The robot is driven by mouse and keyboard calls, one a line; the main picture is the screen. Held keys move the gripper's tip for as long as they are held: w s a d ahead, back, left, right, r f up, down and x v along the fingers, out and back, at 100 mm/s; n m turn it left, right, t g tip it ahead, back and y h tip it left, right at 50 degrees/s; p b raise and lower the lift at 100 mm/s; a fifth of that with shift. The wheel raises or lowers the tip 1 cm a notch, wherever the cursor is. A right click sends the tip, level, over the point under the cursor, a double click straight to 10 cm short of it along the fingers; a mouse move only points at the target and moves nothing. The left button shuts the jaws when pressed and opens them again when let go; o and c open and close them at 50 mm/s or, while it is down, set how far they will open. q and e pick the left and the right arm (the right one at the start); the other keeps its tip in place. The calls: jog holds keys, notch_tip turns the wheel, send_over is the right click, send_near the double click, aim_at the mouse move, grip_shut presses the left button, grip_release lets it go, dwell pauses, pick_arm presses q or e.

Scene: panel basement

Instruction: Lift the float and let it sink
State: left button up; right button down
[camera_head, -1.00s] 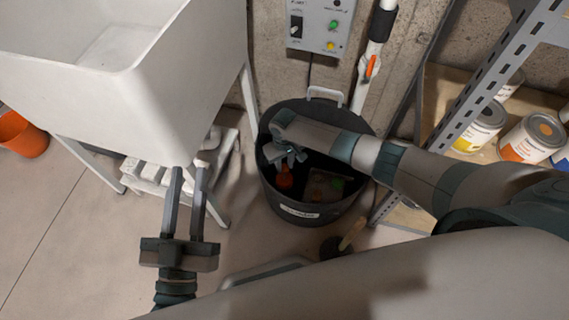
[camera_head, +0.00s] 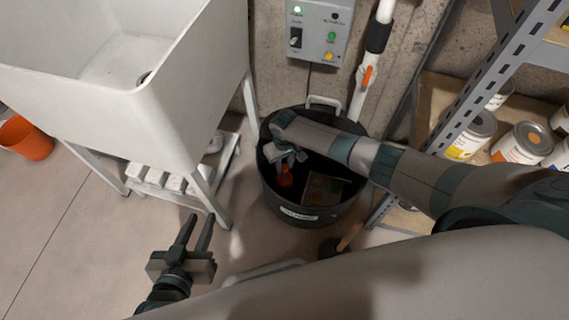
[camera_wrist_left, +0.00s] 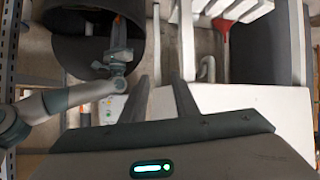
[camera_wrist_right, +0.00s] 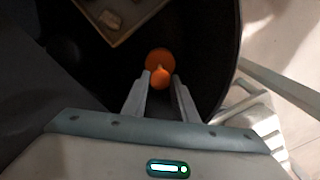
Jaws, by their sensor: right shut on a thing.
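The orange float (camera_head: 285,176) is inside the black bucket (camera_head: 309,218), which has a white label on its front. In the right wrist view the float (camera_wrist_right: 159,66) has a round top and a small knob between my fingertips. My right gripper (camera_wrist_right: 160,84) is shut on the float; in the head view its arm reaches into the bucket from the right. My left gripper (camera_head: 193,232) is open and empty, left of the bucket and above the floor. A square box-like part (camera_head: 322,188) sits inside the bucket beside the float. The float's lower part is hidden.
A grey control box (camera_head: 319,33) with lit lamps hangs on the wall above the bucket. A white sink (camera_head: 190,75) stands at left, a shelf with paint cans (camera_head: 470,135) at right. A wooden-handled plunger (camera_head: 340,243) stands before the bucket.

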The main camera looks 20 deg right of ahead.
jog(key=c, duration=1.4)
grip_release()
jog(key=shift+r, duration=0.1)
